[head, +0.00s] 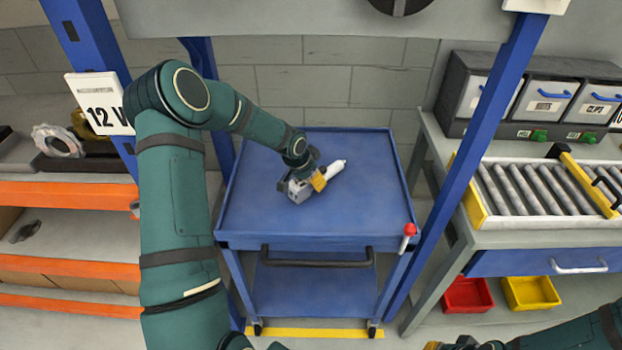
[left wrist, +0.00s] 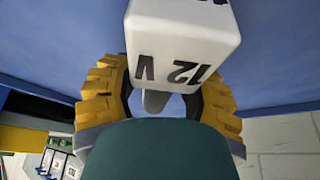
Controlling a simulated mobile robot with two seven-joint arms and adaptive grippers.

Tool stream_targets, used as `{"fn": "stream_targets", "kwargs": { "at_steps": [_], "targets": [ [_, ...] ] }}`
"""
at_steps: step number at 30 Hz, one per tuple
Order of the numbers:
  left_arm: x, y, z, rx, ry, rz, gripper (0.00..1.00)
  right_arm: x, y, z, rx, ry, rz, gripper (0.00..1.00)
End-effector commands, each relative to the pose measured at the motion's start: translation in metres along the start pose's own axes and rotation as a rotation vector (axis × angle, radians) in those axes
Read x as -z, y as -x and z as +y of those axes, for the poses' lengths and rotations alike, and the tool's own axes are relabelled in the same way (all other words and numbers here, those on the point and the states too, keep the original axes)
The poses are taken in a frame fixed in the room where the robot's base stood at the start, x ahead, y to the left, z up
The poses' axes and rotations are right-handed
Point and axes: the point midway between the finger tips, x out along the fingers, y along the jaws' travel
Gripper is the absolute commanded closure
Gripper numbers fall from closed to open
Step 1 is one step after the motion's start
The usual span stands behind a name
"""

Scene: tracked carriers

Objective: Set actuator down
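The actuator (head: 300,189) has a pale grey block-like body and a white rod, and it lies slantwise at the middle of the blue cart's top (head: 265,215). In the left wrist view its white end block (left wrist: 180,40), marked "12 V", is between the yellow fingers and covers part of them. My left gripper (head: 318,180) is shut on the actuator from above, low over the cart. Whether the actuator touches the surface is hard to tell. My right gripper (head: 462,344) shows only partly at the bottom edge, away from the cart; its fingers are cut off.
The cart top is otherwise clear, with a black handle (head: 318,262) and a red-knobbed lever (head: 408,235) in front. Blue posts stand on both sides. A roller conveyor (head: 545,190) and bins are at the right. An orange-edged shelf (head: 70,195) is at the left.

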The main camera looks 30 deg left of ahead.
Motion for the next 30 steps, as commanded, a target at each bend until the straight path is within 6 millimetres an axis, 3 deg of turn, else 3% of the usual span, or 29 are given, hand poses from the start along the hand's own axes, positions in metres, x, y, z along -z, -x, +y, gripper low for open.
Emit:
{"fn": "stream_targets", "kwargs": {
  "at_steps": [14,30],
  "targets": [
    [0.001,0.007,0.0,0.001,0.0,0.001,0.29,0.0,0.003,-0.001,0.0,0.0,-0.001,1.0],
    [0.002,0.105,-0.001,0.002,0.002,0.001,0.29,-0.002,0.025,-0.009,0.001,-0.002,-0.012,1.0]
  ]
}}
